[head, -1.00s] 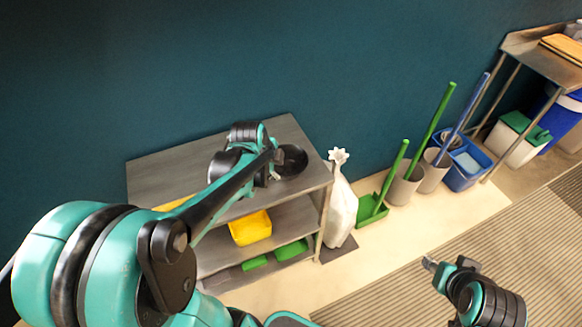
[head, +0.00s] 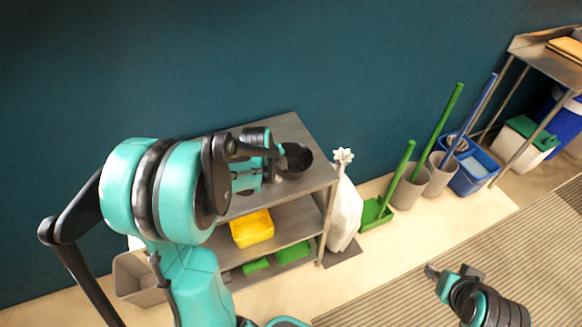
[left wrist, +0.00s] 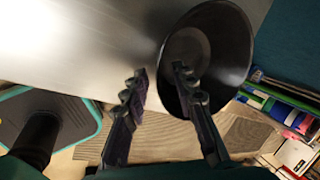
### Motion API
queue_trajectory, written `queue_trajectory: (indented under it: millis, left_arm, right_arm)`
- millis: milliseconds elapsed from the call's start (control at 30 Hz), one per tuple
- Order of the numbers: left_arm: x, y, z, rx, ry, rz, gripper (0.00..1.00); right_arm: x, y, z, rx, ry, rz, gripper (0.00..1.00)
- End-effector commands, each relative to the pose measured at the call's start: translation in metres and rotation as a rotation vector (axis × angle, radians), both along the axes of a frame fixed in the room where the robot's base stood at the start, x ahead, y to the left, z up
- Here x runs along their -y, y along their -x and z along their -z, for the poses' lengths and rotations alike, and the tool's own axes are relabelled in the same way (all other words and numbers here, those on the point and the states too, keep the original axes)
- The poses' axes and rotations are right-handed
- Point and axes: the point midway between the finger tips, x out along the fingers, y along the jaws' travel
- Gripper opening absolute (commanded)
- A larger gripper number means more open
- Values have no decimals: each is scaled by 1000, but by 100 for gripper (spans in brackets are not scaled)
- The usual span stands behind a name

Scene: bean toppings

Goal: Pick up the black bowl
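The black bowl (head: 297,160) sits on the top of the metal shelf unit (head: 285,126), near its right end. In the left wrist view the bowl (left wrist: 226,45) fills the upper right. My left gripper (head: 279,160) is at the bowl's left side. In the left wrist view its fingers (left wrist: 161,72) are apart. One finger is outside the bowl and the other overlaps the bowl's inside, with the near rim between them. I see no clear contact. My right gripper (head: 432,271) is far from the bowl, over the striped mat; its fingers are too small to read.
A yellow container (head: 252,228) is on the middle shelf, green items (head: 292,252) lower down. A white bag (head: 345,212) stands right of the shelf. Beyond are a green dustpan (head: 374,214), brushes in grey holders (head: 409,190) and a blue bucket (head: 471,172). The shelf top's back edge is clear.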

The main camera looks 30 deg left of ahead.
Motion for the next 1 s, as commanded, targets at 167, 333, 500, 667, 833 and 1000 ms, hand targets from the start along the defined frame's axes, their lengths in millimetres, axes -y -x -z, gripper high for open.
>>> queue_trajectory:
  millis: [167, 333, 500, 667, 833, 1000]
  left_arm:
    - [0, 0, -1, 0, 0, 0, 1]
    - [0, 0, -1, 0, 0, -1, 0]
    - [0, 0, -1, 0, 0, -1, 0]
    - [0, 0, -6, 0, 0, -1, 0]
    - [0, 1, -25, 0, 0, -1, 0]
    - [12, 6, -53, 0, 1, 3, 0]
  right_arm:
    - [0, 0, -1, 0, 0, 0, 40]
    - [0, 0, -1, 0, 0, 0, 40]
    - [0, 0, -1, 0, 0, 0, 40]
    - [0, 0, -3, 0, 0, 0, 40]
    - [0, 0, -14, 0, 0, 0, 40]
    - [0, 0, -30, 0, 0, 0, 40]
